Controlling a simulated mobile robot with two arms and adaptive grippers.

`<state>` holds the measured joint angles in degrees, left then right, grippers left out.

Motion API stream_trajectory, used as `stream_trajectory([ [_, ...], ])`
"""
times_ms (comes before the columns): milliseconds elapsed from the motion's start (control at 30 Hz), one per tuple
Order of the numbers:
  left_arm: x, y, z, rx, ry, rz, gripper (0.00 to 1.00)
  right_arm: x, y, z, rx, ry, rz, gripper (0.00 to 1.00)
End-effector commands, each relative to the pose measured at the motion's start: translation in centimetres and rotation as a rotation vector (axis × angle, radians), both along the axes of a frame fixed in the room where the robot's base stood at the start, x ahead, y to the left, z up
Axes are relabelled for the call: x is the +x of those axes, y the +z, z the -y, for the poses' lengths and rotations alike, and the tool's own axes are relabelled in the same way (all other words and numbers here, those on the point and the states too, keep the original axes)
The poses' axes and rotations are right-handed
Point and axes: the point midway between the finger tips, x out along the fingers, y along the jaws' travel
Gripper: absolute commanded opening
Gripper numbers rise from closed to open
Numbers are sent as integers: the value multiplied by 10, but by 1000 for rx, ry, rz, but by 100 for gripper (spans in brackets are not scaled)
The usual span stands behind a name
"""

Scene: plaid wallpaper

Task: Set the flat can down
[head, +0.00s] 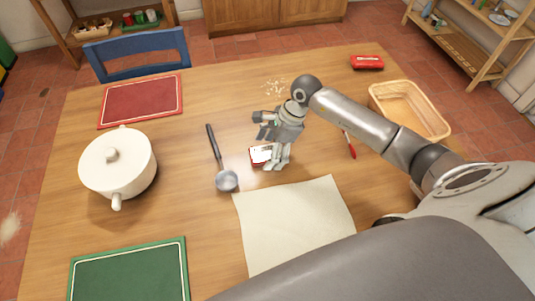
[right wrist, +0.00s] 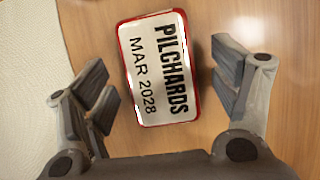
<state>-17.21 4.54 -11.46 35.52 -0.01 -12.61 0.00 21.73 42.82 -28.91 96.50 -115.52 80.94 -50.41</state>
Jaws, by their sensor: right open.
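The flat can (right wrist: 158,68) has a white lid marked "PILCHARDS MAR 2028" and a red rim. In the right wrist view it lies on the wooden table between the spread fingers of my right gripper (right wrist: 165,95), with a gap on each side. In the head view the flat can (head: 260,154) sits near the table's middle, partly hidden by my right gripper (head: 267,143), which is open just over it. My left gripper does not show.
A ladle (head: 226,180) lies left of the can, and a cream cloth (head: 295,222) lies in front. A white pot (head: 118,168), red mat (head: 141,101), green mat (head: 130,272), wicker basket (head: 410,108), red box (head: 367,62) and red-handled utensil (head: 350,147) are around. Pale crumbs (head: 274,87) lie behind.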

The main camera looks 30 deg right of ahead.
Motion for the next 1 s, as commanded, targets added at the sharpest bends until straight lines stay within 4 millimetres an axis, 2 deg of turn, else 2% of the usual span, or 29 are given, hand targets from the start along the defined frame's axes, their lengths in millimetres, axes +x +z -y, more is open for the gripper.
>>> stream_trajectory([
  [300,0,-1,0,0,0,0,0,0,0,0,0,0,0,81],
  [700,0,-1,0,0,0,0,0,0,-1,0,0,0,-1,29],
  [767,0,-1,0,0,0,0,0,0,0,0,1,0,0,25],
  [1000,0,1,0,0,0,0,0,0,1,-1,1,0,-1,25],
])
